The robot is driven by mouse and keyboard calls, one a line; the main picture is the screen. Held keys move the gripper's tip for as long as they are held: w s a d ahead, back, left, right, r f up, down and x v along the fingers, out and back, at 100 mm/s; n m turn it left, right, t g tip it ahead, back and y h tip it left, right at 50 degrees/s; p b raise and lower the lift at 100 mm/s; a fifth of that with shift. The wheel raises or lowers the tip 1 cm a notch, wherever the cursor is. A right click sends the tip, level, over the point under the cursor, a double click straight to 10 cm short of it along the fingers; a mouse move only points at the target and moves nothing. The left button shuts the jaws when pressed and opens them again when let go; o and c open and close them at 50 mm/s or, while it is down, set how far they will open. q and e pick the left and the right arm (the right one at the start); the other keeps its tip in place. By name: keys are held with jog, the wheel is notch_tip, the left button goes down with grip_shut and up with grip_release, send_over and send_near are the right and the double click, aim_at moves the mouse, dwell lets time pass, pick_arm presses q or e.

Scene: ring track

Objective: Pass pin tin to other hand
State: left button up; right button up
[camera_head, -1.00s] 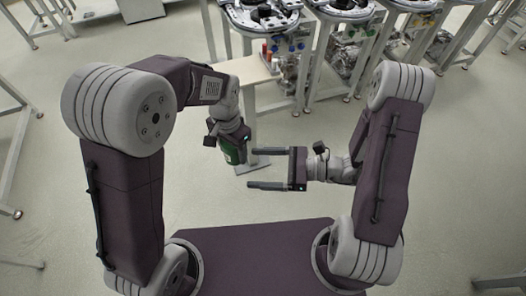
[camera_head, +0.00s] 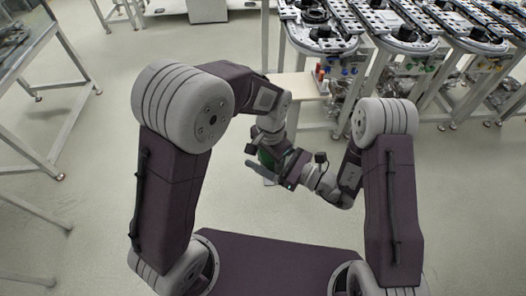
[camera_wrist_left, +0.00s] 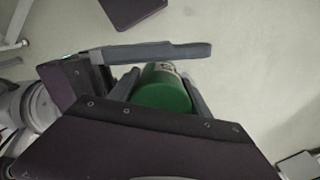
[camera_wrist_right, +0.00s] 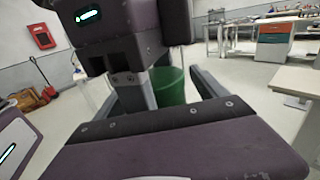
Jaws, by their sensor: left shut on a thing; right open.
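The pin tin is a green cylinder (camera_head: 266,158) with a pale label band, partly hidden by the grippers in the head view. My left gripper (camera_head: 267,146) is shut on it and holds it in the air. In the left wrist view the tin (camera_wrist_left: 163,92) sits between the left fingers. My right gripper (camera_head: 262,163) is open and close against the left one, with its fingers reaching around the tin. In the right wrist view the tin (camera_wrist_right: 168,87) stands between the right fingers, beside the left gripper's body. Contact with the right fingers cannot be told.
A small pale table (camera_head: 297,86) stands beyond the grippers. Ring track modules (camera_head: 400,45) on metal frames line the back right. A metal-framed table (camera_head: 35,50) stands at the left. The floor around the arms is clear.

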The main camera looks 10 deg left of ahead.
jog(key=shift+w+a, duration=0.1)
jog(key=shift+a, duration=0.15)
jog(key=c, duration=1.5)
pick_arm(q)
jog(key=o, duration=1.6)
pick_arm(e)
jog(key=shift+c, duration=0.4)
pick_arm(q)
jog(key=shift+r, duration=0.1)
